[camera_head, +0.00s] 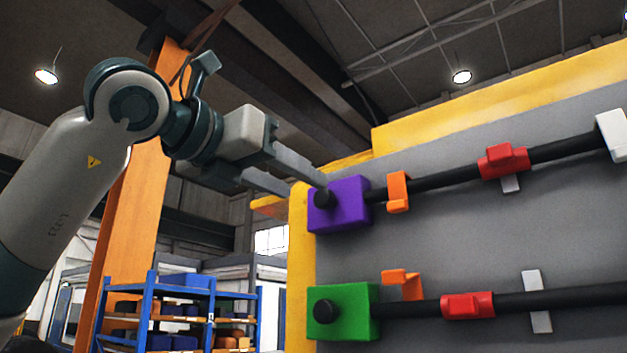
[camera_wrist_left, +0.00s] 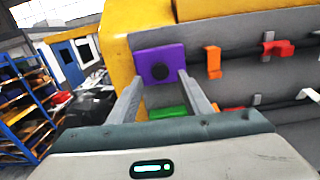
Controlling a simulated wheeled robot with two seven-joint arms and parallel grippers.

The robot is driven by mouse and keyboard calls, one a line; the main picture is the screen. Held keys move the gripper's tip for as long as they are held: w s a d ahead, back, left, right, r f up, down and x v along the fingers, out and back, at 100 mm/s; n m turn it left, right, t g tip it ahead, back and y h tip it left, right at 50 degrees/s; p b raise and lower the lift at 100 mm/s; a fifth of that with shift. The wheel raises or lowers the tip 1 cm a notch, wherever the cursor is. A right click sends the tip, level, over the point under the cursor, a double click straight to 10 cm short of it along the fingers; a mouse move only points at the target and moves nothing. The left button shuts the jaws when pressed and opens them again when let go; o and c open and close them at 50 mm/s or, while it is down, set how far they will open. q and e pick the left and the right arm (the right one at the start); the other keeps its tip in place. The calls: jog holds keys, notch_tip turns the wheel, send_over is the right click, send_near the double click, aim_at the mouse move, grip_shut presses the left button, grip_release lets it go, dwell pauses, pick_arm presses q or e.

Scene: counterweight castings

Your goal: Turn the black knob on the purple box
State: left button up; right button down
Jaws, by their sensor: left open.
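The purple box (camera_head: 349,201) is mounted on the upper left of a grey panel, with a black rod running right from it. Its black knob (camera_head: 324,198) is on the box's front face. My left gripper (camera_head: 318,187) is open, with its two fingers reaching toward the knob. In the left wrist view the purple box (camera_wrist_left: 163,80) lies beyond the fingertips, and the knob (camera_wrist_left: 159,71) sits between the two fingers of the left gripper (camera_wrist_left: 158,80) in the picture. I cannot tell whether the fingers touch the knob. My right gripper is not in view.
A green box (camera_head: 343,311) with its own black knob sits below on the same panel. Orange brackets (camera_head: 397,192) and red clamps (camera_head: 503,161) line the rods. A yellow frame (camera_head: 301,240) edges the panel. A blue shelf (camera_head: 180,310) stands at the back left.

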aim_at(321, 195)
pick_arm(q)
jog(key=p+x, duration=0.1)
jog(key=x, duration=0.3)
jog(key=shift+w+r, duration=0.1)
jog(key=shift+w+d+p, duration=0.4)
jog(key=shift+w+p, duration=0.05)
jog(key=shift+w, duration=0.05)
jog(key=c, duration=1.1)
